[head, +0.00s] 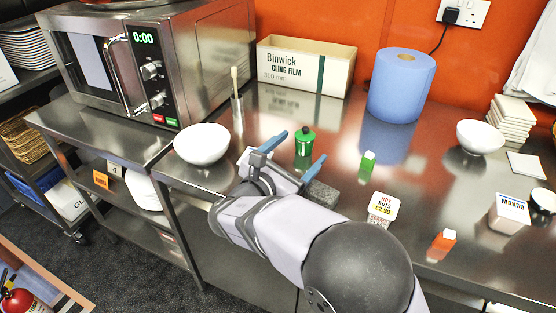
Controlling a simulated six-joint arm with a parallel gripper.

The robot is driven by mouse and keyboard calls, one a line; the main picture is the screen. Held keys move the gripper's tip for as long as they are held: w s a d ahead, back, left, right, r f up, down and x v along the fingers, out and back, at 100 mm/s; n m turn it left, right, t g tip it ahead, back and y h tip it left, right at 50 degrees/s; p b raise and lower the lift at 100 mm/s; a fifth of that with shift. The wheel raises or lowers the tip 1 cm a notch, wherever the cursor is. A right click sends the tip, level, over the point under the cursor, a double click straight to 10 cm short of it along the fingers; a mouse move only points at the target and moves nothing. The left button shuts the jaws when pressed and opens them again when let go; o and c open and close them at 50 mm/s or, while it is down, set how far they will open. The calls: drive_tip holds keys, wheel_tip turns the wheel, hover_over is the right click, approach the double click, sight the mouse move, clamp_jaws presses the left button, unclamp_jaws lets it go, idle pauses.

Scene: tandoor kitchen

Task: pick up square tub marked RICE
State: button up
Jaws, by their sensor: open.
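I see no tub that reads RICE. A small square tub with a white lid (383,207) stands on the steel counter right of my arm; its lid seems to read HOT NUTS and a price. A white carton marked MANGO (511,209) stands further right. My gripper (305,145) is open, its two blue fingers pointing away over the counter. A green canister with a dark cap (305,143) shows between the fingertips; I cannot tell whether it is within the jaws.
A white bowl (202,144) stands left of my gripper, near a cup with a brush (237,110). A microwave (150,60), cling film box (306,67) and blue roll (401,86) stand behind. A green-and-white block (367,161) and orange-and-white block (441,243) are right.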

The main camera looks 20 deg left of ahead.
drive_tip(key=s+a+n+y, duration=0.1)
drive_tip(key=a, duration=0.2)
drive_tip(key=s+a+f+n+y, duration=0.1)
drive_tip(key=a+n+y, duration=0.1)
drive_tip(key=a, duration=0.2)
drive_tip(key=s+a+f+n+y, duration=0.1)
drive_tip(key=a, duration=0.2)
drive_tip(key=shift+s+a+f+n, duration=0.15)
drive_tip(key=shift+a+f+n, duration=0.1)
drive_tip(key=shift+n, duration=0.05)
drive_tip(key=shift+s+f+n+t+p, duration=0.2)
drive_tip(key=shift+s+t+p, duration=0.05)
drive_tip(key=shift+s+p, duration=0.35)
drive_tip(key=shift+s+f+n+t+p, duration=0.15)
drive_tip(key=shift+s+n+t+p, duration=0.1)
drive_tip(key=shift+s+p, duration=0.3)
drive_tip(key=shift+s+d+f, duration=0.15)
drive_tip(key=shift+s, duration=0.2)
drive_tip(key=shift+w+f+p, duration=0.1)
drive_tip(key=shift+w+p, duration=0.85)
drive_tip(key=shift+w, duration=2.8)
drive_tip(key=shift+a, duration=0.2)
drive_tip(key=c, duration=1.3)
